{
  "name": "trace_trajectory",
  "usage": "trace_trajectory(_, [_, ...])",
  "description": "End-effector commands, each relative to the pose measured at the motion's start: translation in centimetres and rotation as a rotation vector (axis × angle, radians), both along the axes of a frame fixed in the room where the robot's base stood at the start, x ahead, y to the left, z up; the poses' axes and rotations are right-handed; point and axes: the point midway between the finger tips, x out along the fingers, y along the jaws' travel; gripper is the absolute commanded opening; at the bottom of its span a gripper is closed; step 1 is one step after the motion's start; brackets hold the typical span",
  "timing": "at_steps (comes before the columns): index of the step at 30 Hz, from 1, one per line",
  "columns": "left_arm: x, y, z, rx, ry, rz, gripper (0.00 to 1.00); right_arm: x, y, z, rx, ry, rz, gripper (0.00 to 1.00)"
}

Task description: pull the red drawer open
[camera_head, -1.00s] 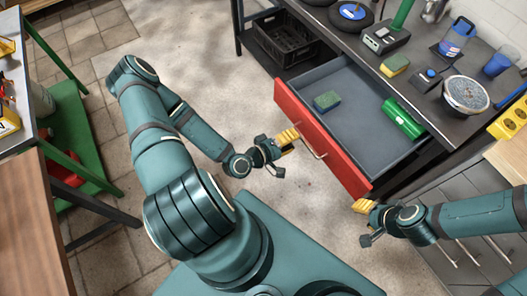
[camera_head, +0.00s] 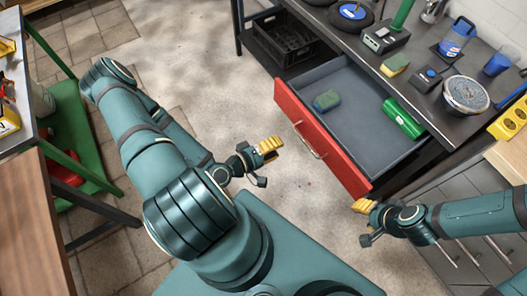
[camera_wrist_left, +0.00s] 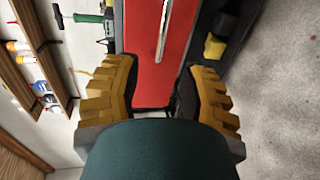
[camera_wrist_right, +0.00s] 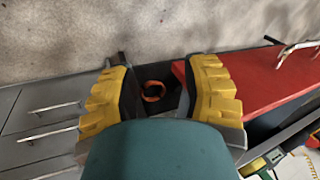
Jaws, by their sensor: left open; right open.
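The red drawer (camera_head: 318,140) is pulled out from under the workbench, with its grey interior in full view. A metal bar handle (camera_head: 308,142) runs along its front. In the left wrist view the red front (camera_wrist_left: 160,65) and the handle (camera_wrist_left: 164,28) show beyond the fingers. My right gripper (camera_head: 362,207) is open and empty near the front right corner of the drawer. The red front also shows in the right wrist view (camera_wrist_right: 262,82), beside the right finger.
A sponge (camera_head: 327,100) and a green cylinder (camera_head: 403,118) lie in the drawer. A black crate (camera_head: 285,38) stands under the bench. The floor left of the drawer is clear.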

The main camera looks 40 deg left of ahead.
Motion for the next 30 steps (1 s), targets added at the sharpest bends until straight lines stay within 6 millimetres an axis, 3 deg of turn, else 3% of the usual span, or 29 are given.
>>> trace_trajectory(18, [-3.4,1.3,0.8,0.001,0.001,0.001,0.41,0.0,0.0,0.1,0.0,0.0,0.0,0.47])
trace_trajectory(30, [-3.6,1.3,0.8,0.0,0.0,0.0,0.41,0.0,0.0,0.2,0.0,0.0,0.0,0.47])
